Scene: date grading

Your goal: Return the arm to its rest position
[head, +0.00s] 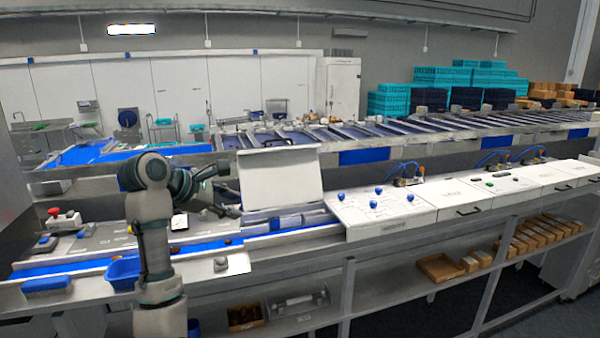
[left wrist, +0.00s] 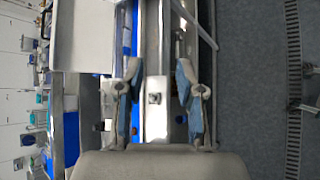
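My left arm (head: 152,215) rises from the bottom of the head view and bends to the right. Its gripper (head: 226,207) hangs over the grading bench, in front of the raised white panel. In the left wrist view the two blue-padded fingers of my left gripper (left wrist: 160,85) stand wide apart with nothing between the pads. A white plate with a small metal knob (left wrist: 154,98) lies below the gap. That knob also shows at the bench front in the head view (head: 220,264). My right gripper is in neither view.
A blue bin (head: 123,272) and a blue brush (head: 47,285) are at the bench's front left. A red stop button (head: 54,212) stands behind them. The raised white panel (head: 280,178) is close to the gripper. White control boxes (head: 385,205) line the bench to the right.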

